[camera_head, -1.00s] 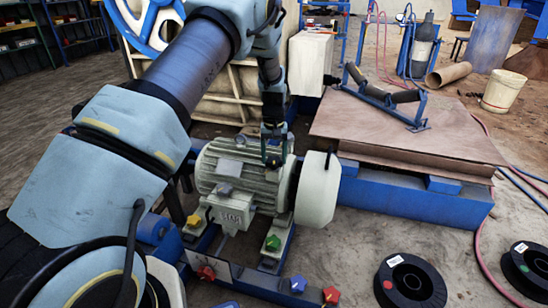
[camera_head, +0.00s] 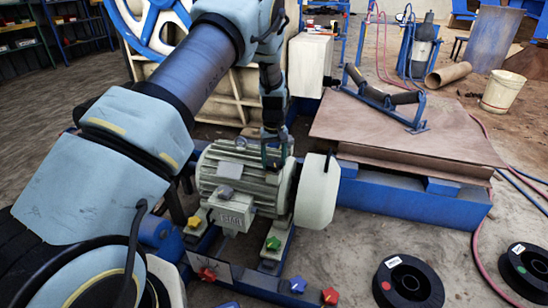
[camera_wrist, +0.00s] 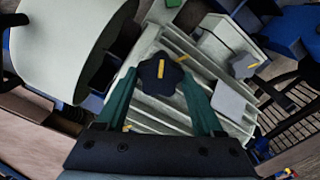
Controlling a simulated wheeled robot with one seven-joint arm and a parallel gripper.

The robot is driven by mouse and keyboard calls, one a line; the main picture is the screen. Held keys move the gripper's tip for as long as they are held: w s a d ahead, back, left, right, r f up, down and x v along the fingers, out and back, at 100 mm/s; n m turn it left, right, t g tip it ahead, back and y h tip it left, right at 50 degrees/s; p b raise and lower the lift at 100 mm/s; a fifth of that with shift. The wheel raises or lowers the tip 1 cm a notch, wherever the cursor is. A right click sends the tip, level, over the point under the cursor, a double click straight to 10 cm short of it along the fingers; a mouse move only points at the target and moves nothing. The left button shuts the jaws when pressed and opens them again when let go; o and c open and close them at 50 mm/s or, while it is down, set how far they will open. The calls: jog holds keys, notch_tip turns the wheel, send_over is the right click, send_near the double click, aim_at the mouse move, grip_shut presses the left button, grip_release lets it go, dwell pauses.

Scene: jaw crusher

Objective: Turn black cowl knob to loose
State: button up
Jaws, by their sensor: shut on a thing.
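The black knob (camera_wrist: 153,84) has a lobed rim and a yellow pointer mark, which stands nearly upright in the wrist view. It sits on the ribbed motor (camera_wrist: 184,125) beside the pale end cowl (camera_wrist: 75,45). My gripper (camera_wrist: 158,77) has its two green fingers shut on this knob, one on each side. In the head view my gripper (camera_head: 274,160) reaches down onto the top of the motor (camera_head: 232,172) near the cowl (camera_head: 317,192). The knob cannot be made out there.
Coloured knobs, including yellow (camera_head: 194,221), green (camera_head: 272,243) and red (camera_head: 330,295), surround the motor's base. A plated blue bench (camera_head: 400,140) stands right; cable reels lie on the floor.

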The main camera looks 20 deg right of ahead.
aim_at(274, 163)
jog(key=n+p, duration=0.2)
jog(key=n, duration=0.1)
jog(key=shift+r+n, duration=0.15)
jog(key=shift+n, duration=0.15)
jog(key=shift+n+p, duration=0.85)
jog(key=shift+n, duration=1.15)
jog(key=o, duration=1.4)
notch_tip(274, 163, up, 10)
jog(key=shift+r+p, duration=0.25)
jog(key=shift+p, duration=0.2)
